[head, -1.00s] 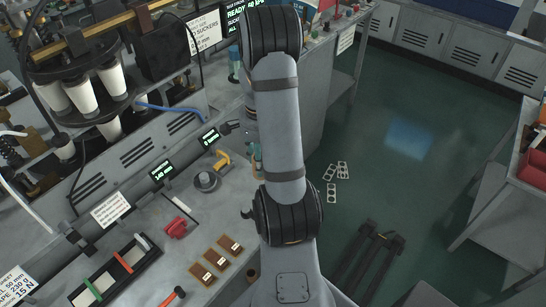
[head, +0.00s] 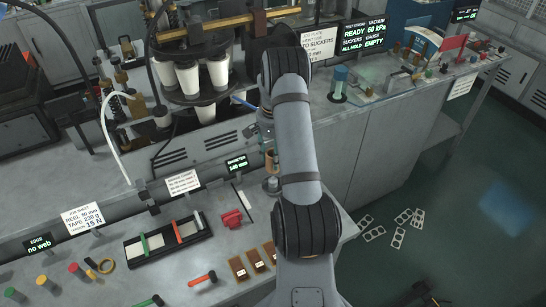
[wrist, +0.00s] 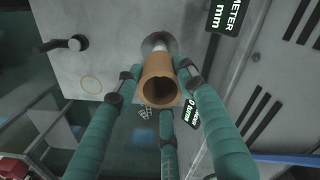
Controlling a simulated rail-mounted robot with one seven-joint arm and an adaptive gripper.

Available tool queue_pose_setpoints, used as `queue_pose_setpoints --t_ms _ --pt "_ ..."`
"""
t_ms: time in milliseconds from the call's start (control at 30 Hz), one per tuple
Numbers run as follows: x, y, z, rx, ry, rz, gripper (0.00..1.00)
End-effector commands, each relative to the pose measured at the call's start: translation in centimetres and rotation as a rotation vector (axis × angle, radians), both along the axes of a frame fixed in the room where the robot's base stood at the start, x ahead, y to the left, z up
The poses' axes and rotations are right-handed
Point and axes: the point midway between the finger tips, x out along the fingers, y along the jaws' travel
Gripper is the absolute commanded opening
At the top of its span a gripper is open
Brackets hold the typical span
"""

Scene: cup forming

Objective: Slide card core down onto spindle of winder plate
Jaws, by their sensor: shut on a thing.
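The card core (wrist: 158,66) is a brown open-ended tube in the wrist view, its hollow near end facing the camera. My gripper (wrist: 160,76) has teal fingers closed around it. The core also shows in the head view (head: 270,160), upright beside my arm. The winder plate (wrist: 147,42) is a grey disc with a pale spindle, just past the core's far end in the wrist view. In the head view the plate (head: 269,186) is partly hidden by my arm. Whether the core's far end is over the spindle or only above it, I cannot tell.
A dark knob (wrist: 75,44) and a thin tan ring mark (wrist: 91,85) are on the bench in the wrist view. In the head view, a red clamp-like part (head: 231,218), a striped tray (head: 168,243) and brown blocks (head: 254,262) share the bench. Hanging cups (head: 187,75) stand behind.

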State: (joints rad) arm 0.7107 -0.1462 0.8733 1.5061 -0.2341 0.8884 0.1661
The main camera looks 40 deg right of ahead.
Motion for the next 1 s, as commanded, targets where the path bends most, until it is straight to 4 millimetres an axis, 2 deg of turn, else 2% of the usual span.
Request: queue_pose_setpoints --t_ms 267,700,1000 --pt "0.0 0.0 -0.2 -0.001 -0.001 0.006 0.09" --pt "0.0 0.0 -3.8 0.000 0.000 0.007 0.09" --pt "0.0 0.0 -4.5 0.000 0.000 0.006 0.09"
